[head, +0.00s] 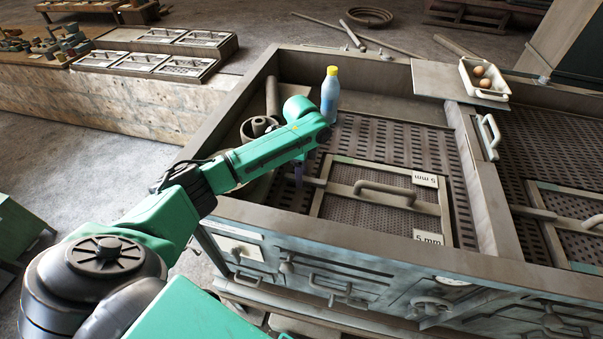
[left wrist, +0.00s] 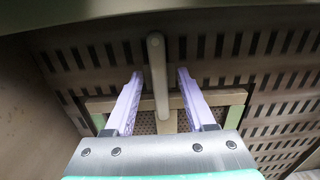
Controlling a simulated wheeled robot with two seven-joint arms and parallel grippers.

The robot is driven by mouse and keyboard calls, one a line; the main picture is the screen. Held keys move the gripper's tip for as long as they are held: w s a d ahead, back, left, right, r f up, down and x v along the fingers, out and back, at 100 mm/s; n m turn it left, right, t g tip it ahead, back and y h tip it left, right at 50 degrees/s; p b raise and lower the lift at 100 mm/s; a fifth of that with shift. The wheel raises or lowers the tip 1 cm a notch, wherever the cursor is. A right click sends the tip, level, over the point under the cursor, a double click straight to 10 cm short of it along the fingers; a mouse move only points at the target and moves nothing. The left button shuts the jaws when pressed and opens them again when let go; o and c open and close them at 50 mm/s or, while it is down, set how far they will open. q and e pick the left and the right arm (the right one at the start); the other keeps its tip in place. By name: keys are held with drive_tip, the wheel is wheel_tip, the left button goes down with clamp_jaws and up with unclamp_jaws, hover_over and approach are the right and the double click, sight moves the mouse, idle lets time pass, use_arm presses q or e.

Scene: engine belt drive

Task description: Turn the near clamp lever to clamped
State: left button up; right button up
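The clamp lever (head: 313,182) is a grey-brown bar at the left edge of the framed mesh screen (head: 330,205), partly hidden by my left gripper in the head view. In the left wrist view the lever (left wrist: 158,78) runs lengthwise between the fingers, reaching over the screen frame (left wrist: 100,103). My left gripper (left wrist: 159,74) is open, its two purple fingers one on each side of the lever with a gap showing on both sides. In the head view the left gripper (head: 298,174) points down at the lever. My right gripper is not in view.
A curved handle (head: 385,190) rises from the screen, which has white labels. A blue bottle with a yellow cap (head: 330,95) stands behind my forearm. A second screen with a lever (head: 533,212) lies right of the divider (head: 480,185). A white tray (head: 485,82) holds round brown objects.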

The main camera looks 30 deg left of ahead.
use_arm(q)
wheel_tip(320, 180, up, 7)
drive_tip(key=shift+r+b, duration=0.2)
drive_tip(key=shift+b, duration=1)
wheel_tip(320, 180, up, 7)
drive_tip(key=shift+d, duration=0.1)
